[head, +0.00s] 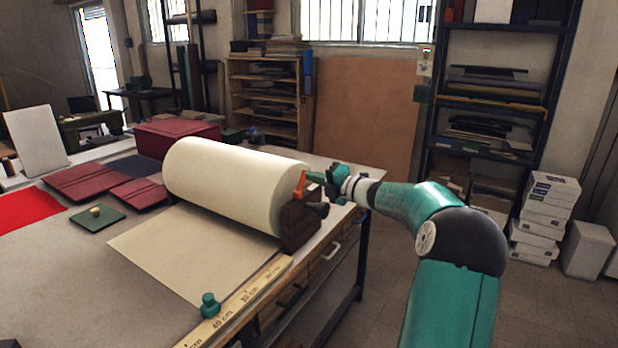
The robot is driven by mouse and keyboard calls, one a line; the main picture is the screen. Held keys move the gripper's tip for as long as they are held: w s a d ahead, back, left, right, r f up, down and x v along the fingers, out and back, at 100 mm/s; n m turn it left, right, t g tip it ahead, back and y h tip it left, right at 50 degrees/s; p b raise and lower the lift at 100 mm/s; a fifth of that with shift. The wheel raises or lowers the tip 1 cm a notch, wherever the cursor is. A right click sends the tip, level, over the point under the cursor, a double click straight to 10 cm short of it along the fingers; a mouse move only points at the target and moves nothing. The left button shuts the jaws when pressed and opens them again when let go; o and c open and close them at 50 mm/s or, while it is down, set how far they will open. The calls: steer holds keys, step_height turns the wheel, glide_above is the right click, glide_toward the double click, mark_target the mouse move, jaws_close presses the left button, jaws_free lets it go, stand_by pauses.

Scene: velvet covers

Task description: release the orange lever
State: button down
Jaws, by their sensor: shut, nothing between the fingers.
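The orange lever (300,185) stands at the right end of a large cream roll (225,180), on the dark brown end block (298,222). My gripper (312,177) is at the end of my teal arm, just right of the lever's upper part. Its fingers are shut with nothing between them. The fingertips look close to the lever; I cannot tell whether they touch it. A dark knob (317,209) sticks out of the end block below my gripper.
The roll lies on a work table (85,235) with a cream sheet drawn out. A wooden ruler (240,305) with a green knob (209,304) runs along the front edge. Red folders (95,182) lie at left. Open floor (375,260) lies right of the table.

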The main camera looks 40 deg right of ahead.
steer(key=v, duration=0.7)
steer(key=shift+r, duration=0.4)
steer(key=shift+a, duration=0.15)
